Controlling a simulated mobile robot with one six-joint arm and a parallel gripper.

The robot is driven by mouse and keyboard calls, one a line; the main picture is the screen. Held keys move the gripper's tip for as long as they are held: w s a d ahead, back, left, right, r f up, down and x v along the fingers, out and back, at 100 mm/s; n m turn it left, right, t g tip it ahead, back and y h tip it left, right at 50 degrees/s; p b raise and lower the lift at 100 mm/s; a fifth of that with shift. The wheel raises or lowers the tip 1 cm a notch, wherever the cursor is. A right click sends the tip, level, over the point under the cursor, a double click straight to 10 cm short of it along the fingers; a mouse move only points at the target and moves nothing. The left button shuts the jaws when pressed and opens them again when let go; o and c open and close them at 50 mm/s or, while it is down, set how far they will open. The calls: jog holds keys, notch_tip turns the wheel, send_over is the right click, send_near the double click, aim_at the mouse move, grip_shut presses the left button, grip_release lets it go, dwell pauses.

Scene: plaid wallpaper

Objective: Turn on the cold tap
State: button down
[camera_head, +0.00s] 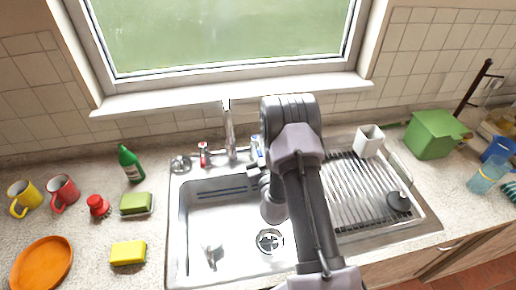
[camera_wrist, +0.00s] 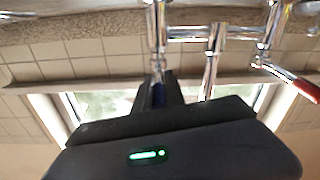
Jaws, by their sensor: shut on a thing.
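The cold tap (camera_head: 256,144), with its blue marking, stands to the right of the chrome spout (camera_head: 229,130) behind the sink. The hot tap (camera_head: 203,152) has a red marking and stands to the left. My gripper (camera_head: 253,168) is at the cold tap, largely hidden by my arm. In the wrist view, which appears upside down, my gripper (camera_wrist: 165,88) is shut on the cold tap's blue lever (camera_wrist: 158,95). The hot tap's red lever (camera_wrist: 305,88) shows at the right, apart from my gripper. I see no water from the spout.
The sink basin (camera_head: 205,200) holds a small object. A green bottle (camera_head: 130,164) and sponges stand left of the sink. The window sill (camera_head: 160,103) runs behind the taps.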

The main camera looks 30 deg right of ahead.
jog(key=n+y, duration=0.1)
jog(key=d+n+y+p, duration=0.1)
jog(key=y, duration=0.1)
jog(key=n+y, duration=0.1)
jog(key=shift+s+d+t+y, duration=0.1)
jog(key=shift+d+t+y, duration=0.2)
jog(key=shift+y, duration=0.1)
jog(key=c, duration=1.4)
grip_release()
